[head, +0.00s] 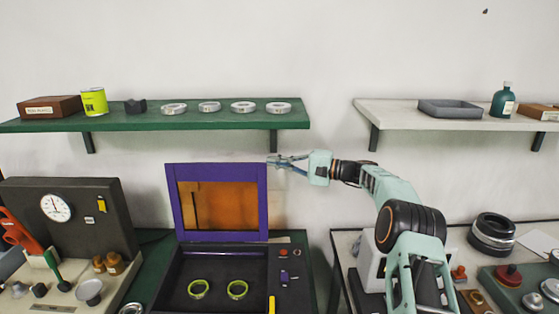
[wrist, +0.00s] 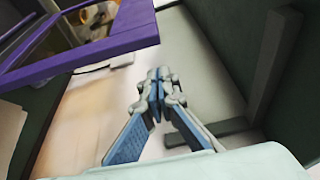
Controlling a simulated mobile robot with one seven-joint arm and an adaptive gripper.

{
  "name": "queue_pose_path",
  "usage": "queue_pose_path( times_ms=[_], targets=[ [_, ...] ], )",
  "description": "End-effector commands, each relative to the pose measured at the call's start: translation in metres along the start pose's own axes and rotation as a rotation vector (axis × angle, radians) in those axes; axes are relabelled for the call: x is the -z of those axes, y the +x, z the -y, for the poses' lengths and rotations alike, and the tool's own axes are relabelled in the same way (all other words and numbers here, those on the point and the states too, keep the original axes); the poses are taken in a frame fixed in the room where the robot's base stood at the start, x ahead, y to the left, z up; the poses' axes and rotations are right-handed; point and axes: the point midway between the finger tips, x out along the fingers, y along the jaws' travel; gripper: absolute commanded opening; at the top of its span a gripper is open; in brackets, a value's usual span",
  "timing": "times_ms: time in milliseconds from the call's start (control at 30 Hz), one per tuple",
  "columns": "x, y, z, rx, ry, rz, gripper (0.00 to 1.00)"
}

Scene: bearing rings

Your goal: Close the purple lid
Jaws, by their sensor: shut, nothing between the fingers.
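The purple lid (head: 221,237) stands upright and open at the back of a black box (head: 180,275) in the head view. It has a purple frame around an orange see-through pane. Two yellow-green rings (head: 199,289) lie inside the box. My gripper (head: 271,160) is at the lid's upper right corner, shut and empty. In the wrist view my gripper (wrist: 157,75) has its fingertips together, and the purple lid's frame (wrist: 100,50) is at the upper left, apart from the fingers. From the head view I cannot tell whether the fingers touch the lid.
A green shelf (head: 225,120) with several metal rings hangs just above the lid and gripper. A white shelf (head: 380,112) is to the right. A dark panel with a dial (head: 55,207) stands left of the box. A red button (head: 284,252) is at the box's right side.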

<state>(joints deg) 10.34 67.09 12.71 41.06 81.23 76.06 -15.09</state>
Motion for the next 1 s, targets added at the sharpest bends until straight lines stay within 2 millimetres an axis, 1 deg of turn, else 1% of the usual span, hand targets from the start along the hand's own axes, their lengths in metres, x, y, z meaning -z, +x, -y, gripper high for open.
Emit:
queue_pose_path(
  times_ms=[200,433,1000],
  targets=[
    [-0.013,-0.005,0.001,-0.001,0.001,0.0,0.0],
    [-0.022,-0.008,0.0,0.0,0.002,0.0,0.0],
    [-0.025,-0.009,-0.001,0.001,-0.002,-0.001,0.0]
  ],
)
